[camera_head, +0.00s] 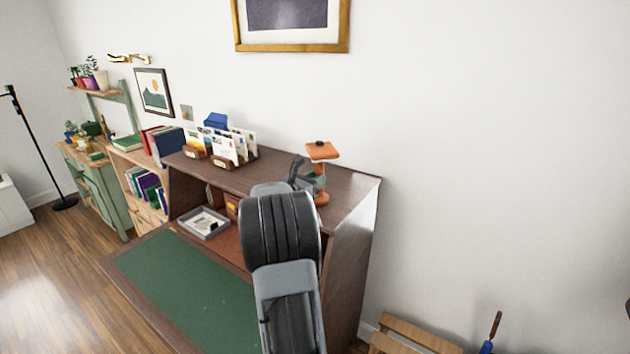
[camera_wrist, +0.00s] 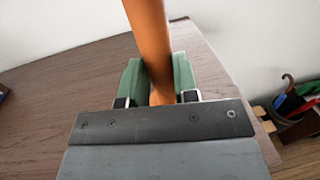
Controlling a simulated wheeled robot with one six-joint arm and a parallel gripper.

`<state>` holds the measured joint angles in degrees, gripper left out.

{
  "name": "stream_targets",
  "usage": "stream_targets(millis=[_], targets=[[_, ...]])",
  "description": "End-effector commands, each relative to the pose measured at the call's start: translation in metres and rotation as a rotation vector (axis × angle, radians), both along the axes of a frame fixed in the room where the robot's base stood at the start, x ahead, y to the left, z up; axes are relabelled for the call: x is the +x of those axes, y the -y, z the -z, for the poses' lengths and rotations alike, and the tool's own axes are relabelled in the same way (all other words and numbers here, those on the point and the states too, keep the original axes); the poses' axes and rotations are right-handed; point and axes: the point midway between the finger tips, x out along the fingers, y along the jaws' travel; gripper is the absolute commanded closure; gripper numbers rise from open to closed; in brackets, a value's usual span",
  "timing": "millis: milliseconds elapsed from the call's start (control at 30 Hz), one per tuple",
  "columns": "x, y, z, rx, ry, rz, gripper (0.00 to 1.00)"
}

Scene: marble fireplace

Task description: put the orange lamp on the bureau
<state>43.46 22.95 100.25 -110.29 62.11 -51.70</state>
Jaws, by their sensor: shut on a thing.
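The orange lamp (camera_head: 322,151) is upright at the right end of the bureau's top (camera_head: 345,184) in the head view. My gripper (camera_head: 314,183) is shut on the lamp's stem. In the wrist view the orange stem (camera_wrist: 149,40) stands between the green finger pads of my gripper (camera_wrist: 160,85), with the brown bureau top (camera_wrist: 70,85) below. The lamp's foot is partly hidden by my gripper, and I cannot tell whether it touches the bureau top.
Card holders with cards (camera_head: 226,150) stand on the left part of the bureau top. A green writing surface (camera_head: 190,290) lies lower in front, with a grey tray (camera_head: 203,222) behind it. A wooden chair or rack (camera_head: 412,335) is at the lower right. The bureau top between cards and lamp is mostly clear.

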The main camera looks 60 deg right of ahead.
Motion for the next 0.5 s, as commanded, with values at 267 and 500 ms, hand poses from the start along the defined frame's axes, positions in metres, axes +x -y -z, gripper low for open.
stream_targets(millis=[267, 500], targets=[[0.0000, 0.0000, 0.0030, 0.000, 0.000, 0.000, 0.60], [0.0000, 0.0000, 0.0029, 0.000, 0.000, 0.000, 0.47]])
